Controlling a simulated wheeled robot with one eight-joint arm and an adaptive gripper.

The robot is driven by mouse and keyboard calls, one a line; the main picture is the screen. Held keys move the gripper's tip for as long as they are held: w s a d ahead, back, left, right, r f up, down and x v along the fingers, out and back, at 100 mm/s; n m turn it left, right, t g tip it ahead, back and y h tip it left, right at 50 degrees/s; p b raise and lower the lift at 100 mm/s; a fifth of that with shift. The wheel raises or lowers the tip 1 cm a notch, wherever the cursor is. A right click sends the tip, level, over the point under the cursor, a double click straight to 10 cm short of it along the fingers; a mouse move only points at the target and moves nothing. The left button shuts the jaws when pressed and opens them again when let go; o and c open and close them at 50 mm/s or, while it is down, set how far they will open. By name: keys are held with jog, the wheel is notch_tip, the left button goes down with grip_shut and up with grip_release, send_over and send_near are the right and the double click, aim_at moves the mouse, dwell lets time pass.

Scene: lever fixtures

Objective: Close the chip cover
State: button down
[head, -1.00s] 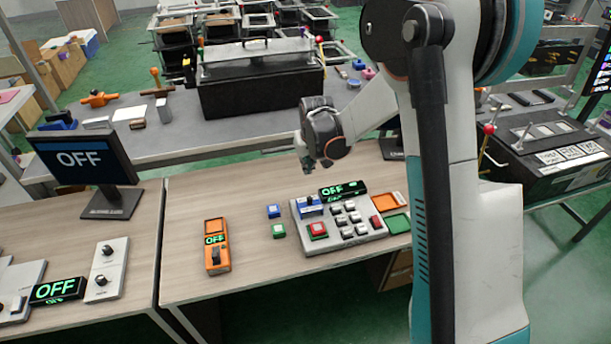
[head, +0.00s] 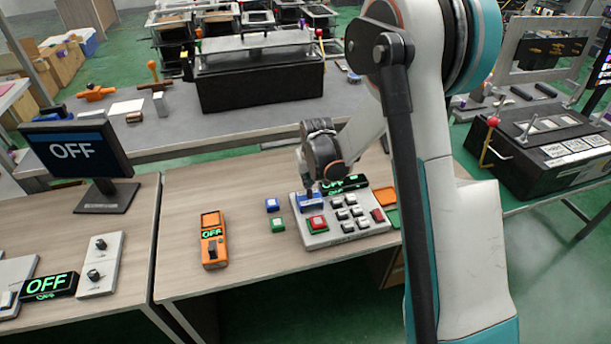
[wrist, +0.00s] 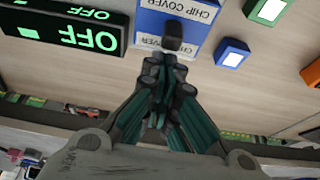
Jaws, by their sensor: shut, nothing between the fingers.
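The chip cover (head: 312,204) is a blue piece at the upper left of the grey button panel (head: 348,228). In the wrist view the chip cover (wrist: 150,22) shows blue with white "CHIP COVER" labels, upside down, and a black knob (wrist: 173,38) on it. My gripper (wrist: 166,64) is shut and empty, its fingertips right beside the knob; I cannot tell whether they touch. In the head view my gripper (head: 308,186) is over the chip cover and partly hides it.
A black display (head: 343,183) reading OFF stands behind the panel. A small blue button (head: 272,204), a green one (head: 278,225) and an orange switch box (head: 213,240) lie left of the panel. Bare wooden table (head: 185,205) is at the left.

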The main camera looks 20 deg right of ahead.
aim_at(311, 199)
jog(key=shift+s, duration=0.1)
jog(key=s+b, duration=0.1)
jog(key=s, duration=0.8)
jog(key=shift+s, duration=0.4)
jog(key=w, duration=0.4)
jog(key=shift+w+b, duration=0.1)
jog(key=shift+b, duration=0.3)
jog(key=s+r+t+p, duration=0.1)
jog(key=s+r, duration=0.3)
jog(key=r, duration=0.3)
jog(key=s+r+p, duration=0.2)
jog(key=s+r, duration=0.3)
jog(key=r, duration=0.2)
jog(key=s+r+t+p, duration=0.1)
jog(key=s+r, duration=0.3)
jog(key=r, duration=0.4)
jog(key=s+r+t, duration=0.1)
jog(key=s+r, duration=0.2)
jog(key=s, duration=0.9)
jog(key=shift+s+a+r, duration=0.3)
jog(key=shift+s+a, duration=0.05)
jog(key=shift+s, duration=0.05)
